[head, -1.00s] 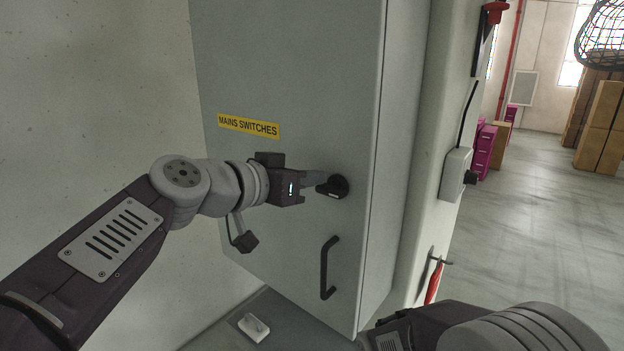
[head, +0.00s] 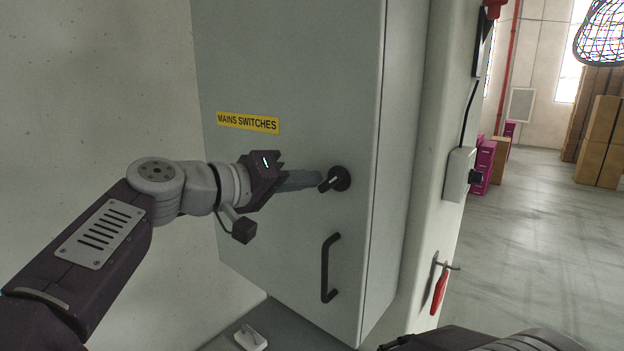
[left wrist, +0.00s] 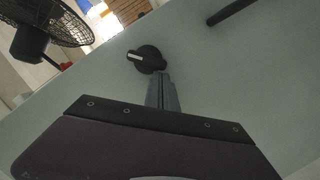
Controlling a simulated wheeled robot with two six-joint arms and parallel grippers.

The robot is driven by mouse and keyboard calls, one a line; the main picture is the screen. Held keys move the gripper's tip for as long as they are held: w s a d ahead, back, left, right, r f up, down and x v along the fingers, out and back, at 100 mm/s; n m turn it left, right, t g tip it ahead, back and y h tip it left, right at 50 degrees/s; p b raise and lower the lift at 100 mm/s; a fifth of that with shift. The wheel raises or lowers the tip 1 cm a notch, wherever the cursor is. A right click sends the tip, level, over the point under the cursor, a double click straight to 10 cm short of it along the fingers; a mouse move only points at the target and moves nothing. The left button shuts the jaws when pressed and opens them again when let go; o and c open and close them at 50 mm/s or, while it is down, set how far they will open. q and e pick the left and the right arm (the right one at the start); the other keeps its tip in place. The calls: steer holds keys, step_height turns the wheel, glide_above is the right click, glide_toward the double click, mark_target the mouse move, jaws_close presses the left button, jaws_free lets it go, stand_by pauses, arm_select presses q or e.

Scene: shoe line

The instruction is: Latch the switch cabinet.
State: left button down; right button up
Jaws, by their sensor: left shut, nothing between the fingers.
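The grey switch cabinet (head: 300,80) has its door against the frame, with a yellow MAINS SWITCHES label (head: 248,123). A black knob latch (head: 340,178) sits near the door's right edge, its grip bar tilted. It also shows in the left wrist view (left wrist: 146,59). A black bar handle (head: 329,268) is below it. My left gripper (head: 318,181) is shut and empty, its fingertips at the left side of the knob. In the left wrist view the closed fingers (left wrist: 162,92) end just beside the knob; whether they touch it I cannot tell. My right gripper is out of view.
A grey post right of the cabinet carries a switch box (head: 458,174) and a red-handled tool (head: 440,291) on a hook. A small white object (head: 250,338) lies below the cabinet. Open floor (head: 545,240) lies to the right.

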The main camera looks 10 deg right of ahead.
arm_select(q)
steer(key=n+b, duration=0.1)
steer(key=n, duration=0.1)
steer(key=f+n+h+b, duration=0.1)
steer(key=n, duration=0.1)
steer(key=f+n+b, duration=0.1)
steer(key=b, duration=0.1)
steer(key=shift+s+d+n+g+h, duration=0.2)
steer(key=shift+n+g+h, duration=0.1)
steer(key=shift+n, duration=0.1)
